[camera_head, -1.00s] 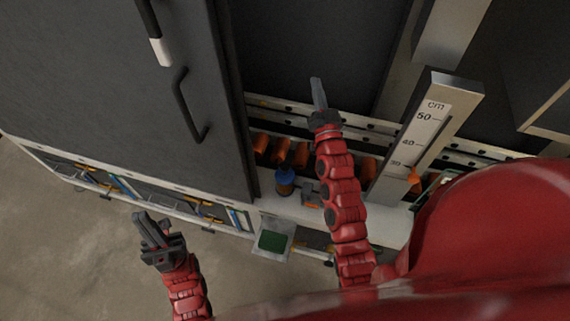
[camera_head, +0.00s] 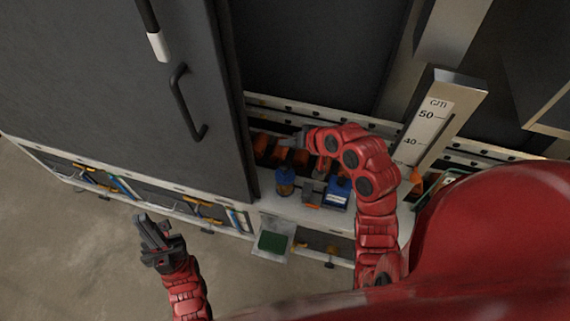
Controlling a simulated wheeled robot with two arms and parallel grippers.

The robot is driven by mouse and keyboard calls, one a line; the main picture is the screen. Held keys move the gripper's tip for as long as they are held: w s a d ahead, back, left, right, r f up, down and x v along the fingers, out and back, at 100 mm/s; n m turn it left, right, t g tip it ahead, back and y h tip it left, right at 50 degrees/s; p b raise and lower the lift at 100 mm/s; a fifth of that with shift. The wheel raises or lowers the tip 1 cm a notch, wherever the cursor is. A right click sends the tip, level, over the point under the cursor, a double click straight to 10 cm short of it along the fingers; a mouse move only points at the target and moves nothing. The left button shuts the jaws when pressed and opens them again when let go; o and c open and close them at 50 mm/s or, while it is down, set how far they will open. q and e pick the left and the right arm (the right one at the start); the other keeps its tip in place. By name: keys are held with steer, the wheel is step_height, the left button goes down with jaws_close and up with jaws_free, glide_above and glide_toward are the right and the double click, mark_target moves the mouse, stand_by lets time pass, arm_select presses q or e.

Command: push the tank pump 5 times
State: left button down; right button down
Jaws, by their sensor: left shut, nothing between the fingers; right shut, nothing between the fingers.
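A small blue bottle-like container (camera_head: 285,183) with a dark top stands on the pale ledge, close to the right edge of the tall dark door. It may be the tank pump, but it is too small to tell. My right gripper (camera_head: 288,140) is above and behind it, pointing left in front of the rail and apart from the container; its fingers are small and partly lost against the dark background. My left gripper (camera_head: 143,228) is shut and empty, over the floor at the lower left, away from the ledge.
A blue box (camera_head: 337,194) and a small orange-grey item (camera_head: 312,193) sit right of the container. Orange pieces line the rail behind. A dark door (camera_head: 120,85) with a handle fills the left. A centimetre scale (camera_head: 424,125) stands at the right. The lower-left floor is clear.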

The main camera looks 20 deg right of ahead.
steer(key=shift+f, duration=0.15)
steer(key=b, duration=0.6)
glide_above(285, 166)
steer(key=f, duration=0.7)
steer(key=shift+s+d+f, duration=0.25)
steer(key=shift+s+f, duration=0.1)
steer(key=shift+f, duration=0.45)
steer(key=shift+f, duration=0.15)
stand_by(0.8)
steer(key=shift+f, duration=0.25)
steer(key=shift+f+b, duration=0.85)
steer(key=shift+f, duration=0.4)
stand_by(1.1)
stand_by(0.4)
steer(key=shift+r+p, duration=1.05)
steer(key=shift+r, duration=0.6)
